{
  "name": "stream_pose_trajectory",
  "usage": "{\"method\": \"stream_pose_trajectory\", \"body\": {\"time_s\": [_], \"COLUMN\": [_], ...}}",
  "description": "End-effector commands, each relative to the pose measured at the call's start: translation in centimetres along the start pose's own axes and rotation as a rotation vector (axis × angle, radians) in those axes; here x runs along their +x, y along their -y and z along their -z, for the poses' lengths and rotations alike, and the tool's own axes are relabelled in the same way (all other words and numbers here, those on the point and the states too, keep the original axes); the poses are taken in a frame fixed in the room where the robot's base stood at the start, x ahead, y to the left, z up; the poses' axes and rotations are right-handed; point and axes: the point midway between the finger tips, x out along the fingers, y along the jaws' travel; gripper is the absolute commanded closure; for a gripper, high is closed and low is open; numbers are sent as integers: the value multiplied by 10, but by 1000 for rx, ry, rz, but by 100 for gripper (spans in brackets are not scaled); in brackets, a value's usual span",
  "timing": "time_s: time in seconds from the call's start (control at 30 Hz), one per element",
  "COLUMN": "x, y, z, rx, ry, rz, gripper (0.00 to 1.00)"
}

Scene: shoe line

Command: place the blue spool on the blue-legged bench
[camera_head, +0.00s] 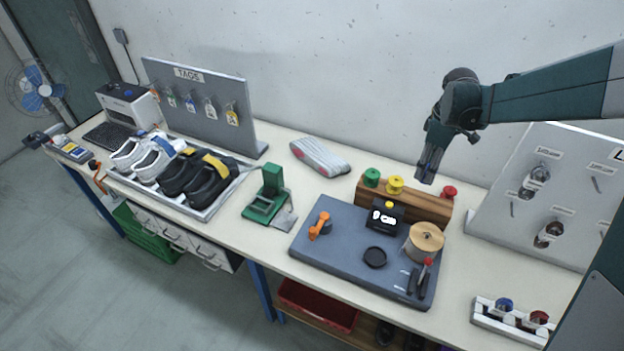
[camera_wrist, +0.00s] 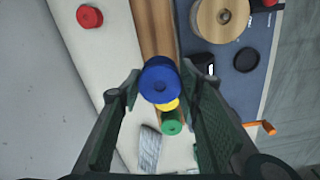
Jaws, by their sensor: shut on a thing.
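The blue spool (camera_wrist: 160,82) is between the fingers of my gripper (camera_wrist: 160,86) in the wrist view, and the gripper is shut on it. In the head view my gripper (camera_head: 427,174) hangs above the right part of the wooden spool rack (camera_head: 408,206), apart from it; the spool is hard to make out there. The bench has a pale top (camera_head: 240,235) and blue legs (camera_head: 262,290).
A yellow spool (camera_head: 395,185) and a green spool (camera_head: 372,177) sit on the rack. A red spool (camera_head: 449,192) is on the bench behind it. A grey mat (camera_head: 335,257) carries a tan roll (camera_head: 425,241). Bare bench shows left of the mat.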

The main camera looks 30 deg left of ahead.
Motion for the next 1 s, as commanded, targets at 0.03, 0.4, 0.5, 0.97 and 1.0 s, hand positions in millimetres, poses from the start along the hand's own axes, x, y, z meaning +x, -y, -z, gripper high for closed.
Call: {"method": "stream_pose_trajectory", "body": {"time_s": [0.03, 0.4, 0.5, 0.97, 1.0], "x": [2, 42, 59, 128, 133], "y": [0, 6, 12, 50, 52], "z": [-4, -70, -98, -192, -196], "rx": [6, 132, 186, 356, 361], "ry": [0, 7, 9, 7, 5], "rz": [0, 7, 10, 10, 9], "gripper": [78, 78, 78, 78, 78]}}
